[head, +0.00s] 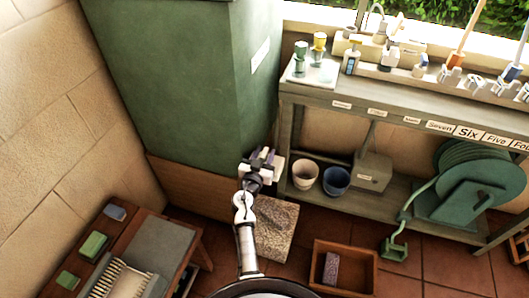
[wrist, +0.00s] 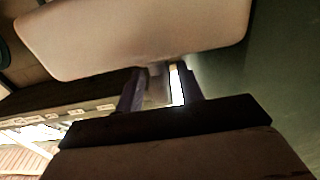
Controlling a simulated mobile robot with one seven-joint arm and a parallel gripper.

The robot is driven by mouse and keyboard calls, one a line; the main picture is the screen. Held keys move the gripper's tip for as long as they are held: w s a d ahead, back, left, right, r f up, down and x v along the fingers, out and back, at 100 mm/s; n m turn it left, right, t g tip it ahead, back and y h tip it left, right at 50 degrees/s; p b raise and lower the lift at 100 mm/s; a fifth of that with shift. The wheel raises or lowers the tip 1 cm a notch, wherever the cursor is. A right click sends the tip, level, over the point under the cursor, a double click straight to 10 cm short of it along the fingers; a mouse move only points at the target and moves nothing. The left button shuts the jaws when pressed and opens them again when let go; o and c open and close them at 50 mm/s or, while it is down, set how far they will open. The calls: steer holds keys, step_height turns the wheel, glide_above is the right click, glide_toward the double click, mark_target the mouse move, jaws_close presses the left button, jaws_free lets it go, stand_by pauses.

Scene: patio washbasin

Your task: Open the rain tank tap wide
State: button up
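The green rain tank (head: 185,85) stands left of centre in the head view; its side also fills the right of the wrist view (wrist: 275,70). My gripper (head: 265,156) is at the tank's lower right edge, above a speckled block. I cannot clearly tell the tap from my gripper there, so its setting is hidden. In the wrist view, the two dark fingers of my gripper (wrist: 160,86) stand apart. A greyish piece shows between them, with a bright gap beside the right finger. I cannot tell whether they touch it. A large pale rounded shape fills the top of the wrist view.
The speckled block (head: 276,230) is on the tiled floor below my gripper. A grey shelf bench (head: 340,97) stands right, with a white pot (head: 305,175) and a blue pot (head: 336,181) on its lower shelf. A wooden crate (head: 318,277) and a low bench (head: 160,243) are nearer.

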steer(key=shift+w, duration=0.2)
jaws_close()
